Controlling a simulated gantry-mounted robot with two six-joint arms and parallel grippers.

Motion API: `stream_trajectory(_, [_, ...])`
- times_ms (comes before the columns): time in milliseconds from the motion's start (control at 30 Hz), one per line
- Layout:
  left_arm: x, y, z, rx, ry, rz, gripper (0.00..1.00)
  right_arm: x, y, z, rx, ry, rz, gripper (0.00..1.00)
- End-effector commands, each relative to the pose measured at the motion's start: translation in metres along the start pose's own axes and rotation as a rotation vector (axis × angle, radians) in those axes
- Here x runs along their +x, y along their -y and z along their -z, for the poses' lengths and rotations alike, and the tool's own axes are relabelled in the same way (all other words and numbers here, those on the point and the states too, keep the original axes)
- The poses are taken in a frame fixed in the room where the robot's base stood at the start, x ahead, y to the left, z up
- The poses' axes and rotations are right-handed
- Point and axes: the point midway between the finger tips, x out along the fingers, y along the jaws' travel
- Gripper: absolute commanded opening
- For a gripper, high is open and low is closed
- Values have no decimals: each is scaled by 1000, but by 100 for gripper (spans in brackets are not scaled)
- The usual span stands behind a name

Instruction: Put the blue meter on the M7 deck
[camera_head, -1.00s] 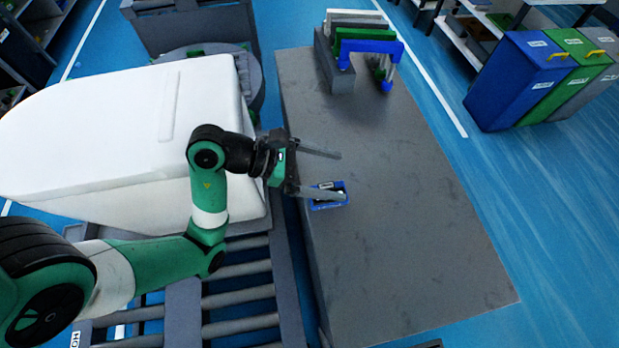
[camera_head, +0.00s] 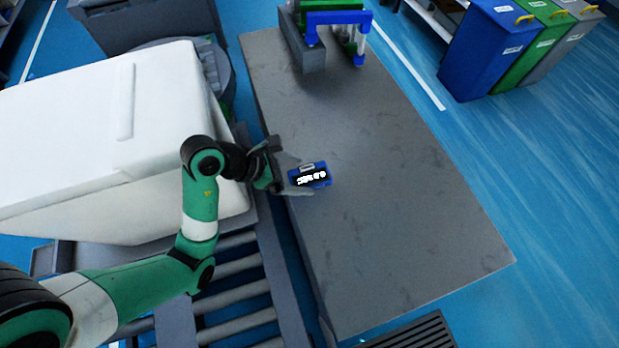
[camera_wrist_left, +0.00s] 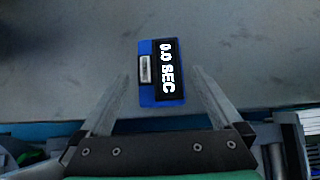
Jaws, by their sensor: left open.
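The blue meter (camera_head: 309,176) lies on the grey table top near its left edge, with its display facing up. In the left wrist view the meter (camera_wrist_left: 162,72) shows a black display reading "0.0 SEC". My left gripper (camera_head: 300,177) is open beside the meter. In the left wrist view the fingers of the left gripper (camera_wrist_left: 160,84) point toward it, one on each side, with visible gaps. Contact is not seen. The M7 deck cannot be identified by any label in these frames. My right gripper is not in view.
The grey table (camera_head: 400,220) is mostly clear. A blue frame-shaped fixture (camera_head: 338,18) stands at its far end. Blue, green and grey bins (camera_head: 490,55) stand on the floor at upper right.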

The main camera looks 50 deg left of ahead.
Motion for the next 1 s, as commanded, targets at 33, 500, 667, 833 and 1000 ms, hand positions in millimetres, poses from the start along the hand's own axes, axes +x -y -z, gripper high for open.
stream_trajectory(33, [15,1,5,2,-2,4,100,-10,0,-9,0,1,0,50])
stream_trajectory(500, [40,0,0,1,-2,1,93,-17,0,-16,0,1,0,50])
stream_trajectory(667, [40,0,0,1,-2,1,64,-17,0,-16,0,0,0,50])
stream_trajectory(833, [39,0,0,1,-2,1,33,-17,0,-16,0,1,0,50])
stream_trajectory(1000, [39,0,-1,2,-1,0,3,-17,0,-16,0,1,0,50])
